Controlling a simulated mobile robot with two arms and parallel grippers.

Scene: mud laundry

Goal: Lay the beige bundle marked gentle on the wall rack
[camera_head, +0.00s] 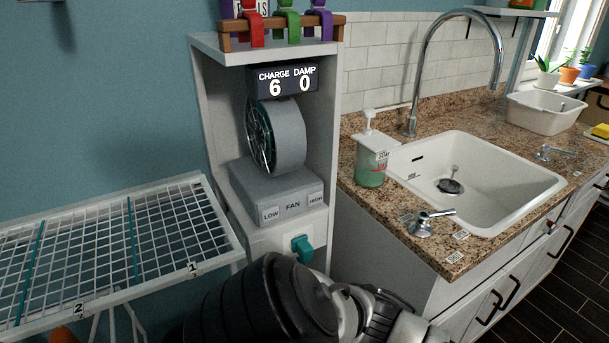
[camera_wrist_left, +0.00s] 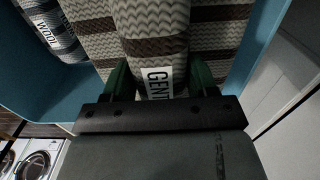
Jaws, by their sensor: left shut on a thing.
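The beige bundle (camera_wrist_left: 155,45), with a chevron knit and a white label reading "GENT" with the rest hidden, is in the left wrist view. My left gripper (camera_wrist_left: 159,78) is shut on it, with a green finger at each side. Bundle and gripper show inside or over a blue bin (camera_wrist_left: 262,35); I cannot tell whether the bundle is lifted. The white wire wall rack (camera_head: 224,213) is at the left of the head view, with teal dividers and tags 1 and 2; its visible top is empty. My left gripper is hidden in the head view, and my right gripper is not seen.
A grey bundle marked WOOL (camera_wrist_left: 50,35) and striped brown fabric (camera_wrist_left: 215,40) lie beside the held bundle. A tall white cabinet (camera_head: 206,120) with a fan (camera_head: 288,135) stands right of the rack. A granite counter (camera_head: 435,250) with a sink is farther right.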

